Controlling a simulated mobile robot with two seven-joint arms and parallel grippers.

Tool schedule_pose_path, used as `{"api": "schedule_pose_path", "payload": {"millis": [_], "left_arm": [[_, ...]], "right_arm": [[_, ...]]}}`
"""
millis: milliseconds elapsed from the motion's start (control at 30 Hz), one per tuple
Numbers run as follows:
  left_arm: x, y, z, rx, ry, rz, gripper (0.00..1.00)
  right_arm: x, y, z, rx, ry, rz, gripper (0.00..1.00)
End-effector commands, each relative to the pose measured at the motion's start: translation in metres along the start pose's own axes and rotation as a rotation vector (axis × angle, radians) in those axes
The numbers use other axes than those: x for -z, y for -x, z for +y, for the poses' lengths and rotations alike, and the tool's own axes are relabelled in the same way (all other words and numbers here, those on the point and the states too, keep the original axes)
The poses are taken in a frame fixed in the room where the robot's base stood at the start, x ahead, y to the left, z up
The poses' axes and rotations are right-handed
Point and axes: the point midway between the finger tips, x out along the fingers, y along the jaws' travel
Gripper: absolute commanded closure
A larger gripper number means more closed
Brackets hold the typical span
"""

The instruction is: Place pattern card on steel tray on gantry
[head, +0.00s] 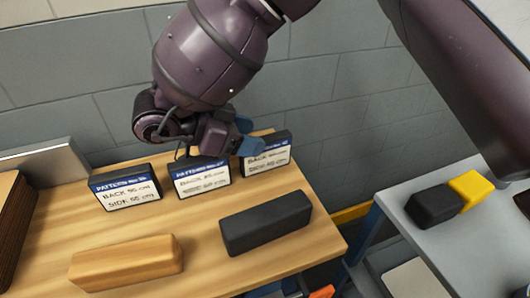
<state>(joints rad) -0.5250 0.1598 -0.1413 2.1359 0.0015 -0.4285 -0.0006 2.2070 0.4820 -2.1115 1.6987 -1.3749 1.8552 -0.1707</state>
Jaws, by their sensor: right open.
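Three pattern cards stand in a row at the back of the wooden table: a left one (126,188), a middle one (201,177) and a right one (266,155). Each is a dark upright block with a white face, a blue band and printed text. My right gripper (215,145) is open just above and behind the middle card, close to its top edge. I cannot tell whether it touches the card. The gripper's arm hides part of the wall. My left gripper is out of view. I cannot make out for sure which surface is the steel tray.
On the wooden table (195,238) lie a wooden block (127,263) and a black block (266,223). A grey metal piece (47,162) is at the left back. On the right, a grey surface (397,193) holds a black-and-yellow block (436,206). A gap separates the two surfaces.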

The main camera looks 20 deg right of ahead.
Motion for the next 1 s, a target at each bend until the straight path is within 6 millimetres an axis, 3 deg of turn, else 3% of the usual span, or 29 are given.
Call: {"api": "schedule_pose_path", "payload": {"millis": [200,433,800,1000], "left_arm": [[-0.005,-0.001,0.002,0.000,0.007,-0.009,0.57],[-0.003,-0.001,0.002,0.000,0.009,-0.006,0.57],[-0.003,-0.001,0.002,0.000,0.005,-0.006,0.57],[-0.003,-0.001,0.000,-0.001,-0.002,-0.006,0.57]], "right_arm": [[-0.001,-0.025,0.000,-0.001,0.001,-0.001,0.42],[0.000,-0.026,0.000,0.000,0.000,0.000,0.44],[-0.001,-0.026,0.000,0.000,0.000,0.000,1.00],[0.000,-0.025,0.000,0.000,0.000,0.000,1.00]]}}
